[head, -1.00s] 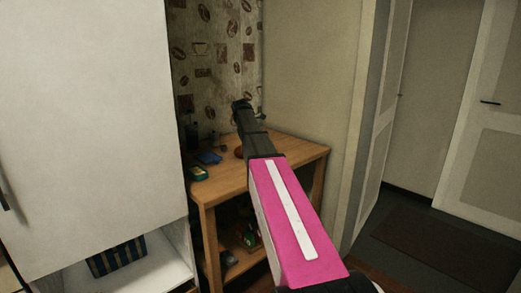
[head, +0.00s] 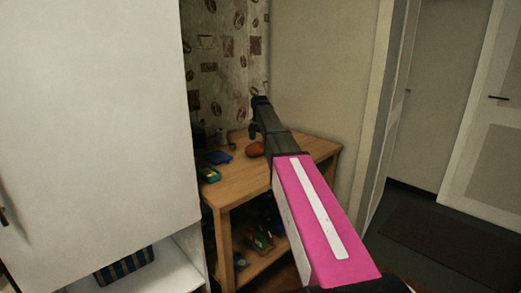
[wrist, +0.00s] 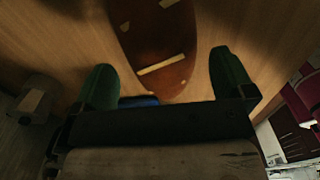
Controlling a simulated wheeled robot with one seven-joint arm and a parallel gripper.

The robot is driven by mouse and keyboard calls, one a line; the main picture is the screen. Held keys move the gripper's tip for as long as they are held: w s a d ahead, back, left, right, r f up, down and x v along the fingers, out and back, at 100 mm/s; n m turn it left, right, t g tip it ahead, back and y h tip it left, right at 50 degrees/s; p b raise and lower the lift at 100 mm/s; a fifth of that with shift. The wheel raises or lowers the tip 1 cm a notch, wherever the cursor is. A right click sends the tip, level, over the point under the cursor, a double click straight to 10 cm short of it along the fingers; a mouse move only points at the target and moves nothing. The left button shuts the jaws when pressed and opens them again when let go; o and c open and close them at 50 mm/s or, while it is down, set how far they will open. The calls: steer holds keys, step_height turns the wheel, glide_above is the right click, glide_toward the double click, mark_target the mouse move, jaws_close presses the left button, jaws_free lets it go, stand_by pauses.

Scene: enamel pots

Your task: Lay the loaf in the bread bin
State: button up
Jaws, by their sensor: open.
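The loaf (head: 255,149) is a small orange-brown shape on the wooden table (head: 295,150), just left of my arm. In the wrist view the loaf (wrist: 155,35) is long and brown with pale slashes, and its near end reaches between the finger pads. My gripper (wrist: 161,62) is open, with one green pad on each side of that end. I cannot tell whether the pads touch it. In the head view my gripper (head: 253,130) is small and dark above the table. I cannot make out a bread bin.
Blue (head: 217,157) and green (head: 209,175) items lie on the table's left part. Several things lie on its lower shelf (head: 260,250). A tall white cabinet (head: 95,120) stands at left, with a striped box (head: 125,265) below. Open floor and a mat (head: 450,245) lie at right.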

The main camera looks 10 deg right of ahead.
mark_target(260, 148)
steer(key=shift+f, duration=2.65)
steer(key=c, duration=1)
steer(key=shift+r, duration=0.1)
